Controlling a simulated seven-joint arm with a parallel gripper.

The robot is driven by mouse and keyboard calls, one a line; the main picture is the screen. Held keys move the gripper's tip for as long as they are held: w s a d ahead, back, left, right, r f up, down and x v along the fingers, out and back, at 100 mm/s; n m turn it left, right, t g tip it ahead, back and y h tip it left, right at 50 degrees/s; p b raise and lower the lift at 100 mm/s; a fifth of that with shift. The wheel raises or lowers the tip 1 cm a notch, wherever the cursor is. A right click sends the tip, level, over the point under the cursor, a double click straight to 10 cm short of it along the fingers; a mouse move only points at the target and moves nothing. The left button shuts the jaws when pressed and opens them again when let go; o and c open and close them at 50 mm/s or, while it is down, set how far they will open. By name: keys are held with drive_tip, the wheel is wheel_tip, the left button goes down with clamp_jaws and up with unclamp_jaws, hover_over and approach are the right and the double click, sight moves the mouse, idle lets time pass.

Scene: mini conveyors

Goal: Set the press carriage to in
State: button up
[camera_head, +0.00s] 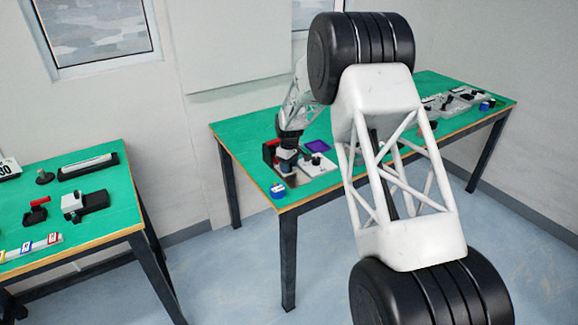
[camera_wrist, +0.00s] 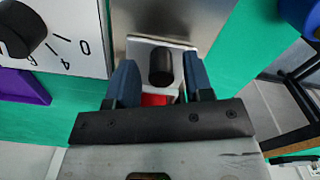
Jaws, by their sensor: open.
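In the wrist view, a white block with a black upright knob (camera_wrist: 161,66) sits on a bare metal plate (camera_wrist: 185,18); it looks like the press carriage. My gripper (camera_wrist: 161,80) is open, its two blue fingers on either side of the knob with gaps visible. A red part (camera_wrist: 155,99) shows between the fingers, partly hidden by my gripper. In the head view, my gripper (camera_head: 287,160) points down over the metal plate (camera_head: 297,180), beside a dark and red upright part (camera_head: 270,151). My gripper mostly hides the carriage there.
A white dial panel with a black knob (camera_wrist: 22,30) stands left of the metal plate. A purple piece (camera_wrist: 20,86) lies near it. A blue round object (camera_head: 278,190) sits near the table corner. Other devices (camera_head: 455,102) stand farther along the green table; another table (camera_head: 110,215) is at left.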

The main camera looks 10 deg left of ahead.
drive_tip(key=shift+r, duration=0.1)
drive_tip(key=shift+r, duration=3.8)
drive_tip(key=shift+d+r, duration=0.1)
